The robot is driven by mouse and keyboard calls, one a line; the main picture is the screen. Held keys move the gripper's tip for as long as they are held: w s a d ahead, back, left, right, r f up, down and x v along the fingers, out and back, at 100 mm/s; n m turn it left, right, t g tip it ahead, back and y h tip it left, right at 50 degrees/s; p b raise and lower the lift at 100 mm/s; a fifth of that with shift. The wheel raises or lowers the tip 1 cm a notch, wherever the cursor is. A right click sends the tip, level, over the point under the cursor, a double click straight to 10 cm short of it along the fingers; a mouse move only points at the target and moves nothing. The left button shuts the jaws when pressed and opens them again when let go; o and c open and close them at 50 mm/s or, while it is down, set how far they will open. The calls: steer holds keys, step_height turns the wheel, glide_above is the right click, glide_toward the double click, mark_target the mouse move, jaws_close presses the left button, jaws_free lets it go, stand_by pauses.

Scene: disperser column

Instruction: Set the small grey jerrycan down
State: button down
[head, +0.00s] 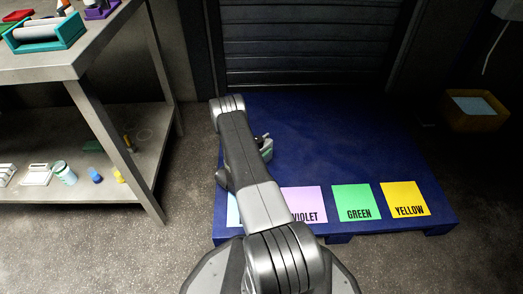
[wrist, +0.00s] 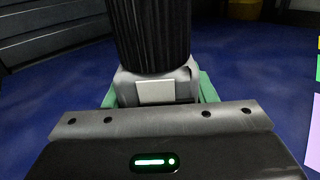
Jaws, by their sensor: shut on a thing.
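The small grey jerrycan (wrist: 187,88) is in the wrist view, with a pale blank patch on its side and a large black ribbed part rising above it. My gripper (wrist: 155,98) is shut on it. Green pieces show on both sides of the jerrycan; I cannot tell whether they are finger pads. In the head view my gripper (head: 266,147) is over the left part of the blue pallet (head: 335,150), mostly hidden by my arm. Whether the jerrycan's base touches the pallet is hidden.
Violet (head: 305,205), green (head: 352,203) and yellow (head: 405,200) labels lie along the pallet's front edge; a pale blue one is partly behind my arm. A metal workbench (head: 45,65) is at left, a yellowish bin (head: 475,120) at right. The pallet's middle and right are bare.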

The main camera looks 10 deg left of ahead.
steer(key=c, duration=0.6)
jaws_free()
steer(key=shift+f, duration=0.1)
steer(key=p+v, duration=0.3)
steer(key=v, duration=0.9)
steer(key=b+x, duration=0.3)
steer(key=x, duration=0.9)
steer(key=shift+w+d, duration=0.1)
steer(key=shift+d, duration=0.05)
steer(key=shift+r+p, duration=0.3)
steer(key=shift+r, duration=0.9)
